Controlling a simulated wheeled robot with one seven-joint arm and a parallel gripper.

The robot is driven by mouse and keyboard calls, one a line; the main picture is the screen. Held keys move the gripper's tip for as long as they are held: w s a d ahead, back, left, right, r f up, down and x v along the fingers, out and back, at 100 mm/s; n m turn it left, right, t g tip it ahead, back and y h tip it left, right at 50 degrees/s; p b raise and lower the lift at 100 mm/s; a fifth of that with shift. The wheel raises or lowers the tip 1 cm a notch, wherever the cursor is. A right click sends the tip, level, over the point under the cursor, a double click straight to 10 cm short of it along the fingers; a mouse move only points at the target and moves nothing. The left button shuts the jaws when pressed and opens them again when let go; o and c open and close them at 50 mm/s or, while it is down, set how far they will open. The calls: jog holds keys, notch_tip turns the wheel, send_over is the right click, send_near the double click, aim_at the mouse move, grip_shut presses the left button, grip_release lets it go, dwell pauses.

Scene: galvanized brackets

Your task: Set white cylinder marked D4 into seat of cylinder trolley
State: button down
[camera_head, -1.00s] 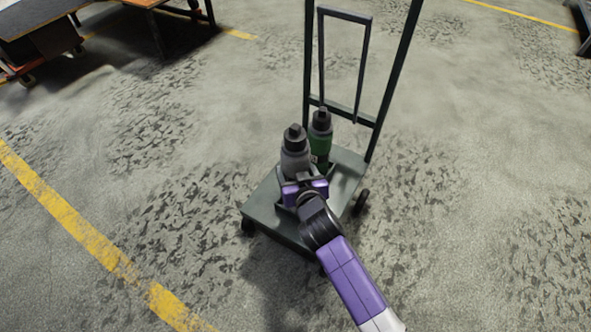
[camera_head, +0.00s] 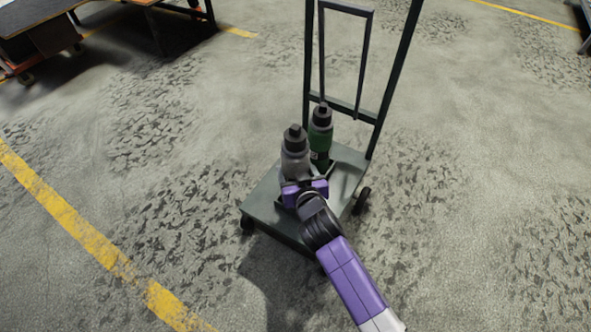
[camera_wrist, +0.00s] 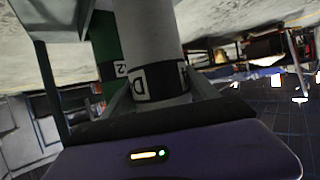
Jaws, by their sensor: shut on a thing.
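The white cylinder marked D4 (camera_head: 294,160) is light grey-white with a dark valve cap and stands upright over the trolley deck. The cylinder trolley (camera_head: 262,208) has a grey-green deck and a tall dark handle frame. The cylinder's base and its seat are hidden behind my gripper, so I cannot tell whether it rests there.
A green cylinder (camera_head: 320,138) with a dark cap stands on the trolley just behind and right of the white one. The trolley's wheel (camera_head: 362,200) shows at right. The floor around is clear, with a yellow line (camera_head: 80,225).

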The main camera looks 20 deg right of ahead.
jog(key=shift+w+f+b, duration=0.1)
jog(key=shift+f+b, duration=1.5)
jog(key=shift+c, duration=1.5)
grip_release()
jog(key=shift+r, duration=0.1)
jog(key=shift+o, duration=0.7)
jog(key=shift+s+f, duration=0.25)
jog(key=shift+f, duration=0.25)
jog(key=p+v, duration=0.3)
jog(key=v, duration=0.4)
jog(key=shift+s+r, duration=0.2)
jog(key=shift+r, duration=0.2)
jog(key=shift+a, duration=0.1)
